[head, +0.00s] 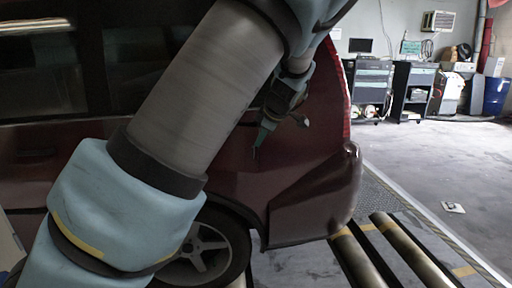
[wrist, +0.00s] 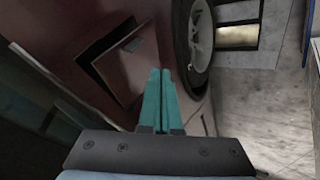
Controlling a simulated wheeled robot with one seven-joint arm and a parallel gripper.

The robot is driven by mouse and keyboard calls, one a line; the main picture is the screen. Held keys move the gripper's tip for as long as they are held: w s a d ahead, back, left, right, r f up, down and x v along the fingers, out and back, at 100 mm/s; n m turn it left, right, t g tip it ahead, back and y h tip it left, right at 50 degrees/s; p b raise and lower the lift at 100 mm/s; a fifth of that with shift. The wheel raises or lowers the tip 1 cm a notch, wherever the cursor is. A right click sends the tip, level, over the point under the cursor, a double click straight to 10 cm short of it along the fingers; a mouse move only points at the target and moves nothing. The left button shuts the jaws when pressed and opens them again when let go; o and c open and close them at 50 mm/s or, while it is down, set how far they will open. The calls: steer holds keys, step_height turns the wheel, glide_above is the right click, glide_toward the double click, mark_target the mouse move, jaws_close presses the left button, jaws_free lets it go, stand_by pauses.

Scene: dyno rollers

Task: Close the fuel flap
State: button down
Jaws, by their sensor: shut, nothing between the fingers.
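The fuel flap (wrist: 128,65) is a square dark red panel on the car's side in the wrist view. It stands ajar, with a dark gap along its upper and left edges. My gripper (wrist: 160,75) has its two teal fingers together and empty, just right of the flap; I cannot tell whether they touch it. In the head view my gripper (head: 259,148) points down beside the rear side of the dark red car (head: 290,175). My arm covers much of the car there, and I cannot make out the flap clearly in that view.
The rear wheel (head: 205,250) is below my gripper, and it also shows in the wrist view (wrist: 200,40). Metal rollers (head: 400,250) lie in the floor behind the car. Cabinets (head: 372,85) and a blue barrel (head: 495,95) stand far back. The floor at right is mostly clear.

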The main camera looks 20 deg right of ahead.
mark_target(254, 151)
steer(key=p+x, duration=0.1)
steer(key=x, duration=0.2)
steer(key=w+d+p+x, duration=0.1)
steer(key=x, duration=0.3)
steer(key=r+p+x, duration=0.1)
steer(key=p+x, duration=0.1)
steer(key=x, duration=0.2)
steer(key=shift+w+d, duration=0.25)
steer(key=shift+w, duration=0.2)
steer(key=shift+w+d+f, duration=0.2)
steer(key=shift+w+d, duration=0.05)
steer(key=shift+w, duration=0.2)
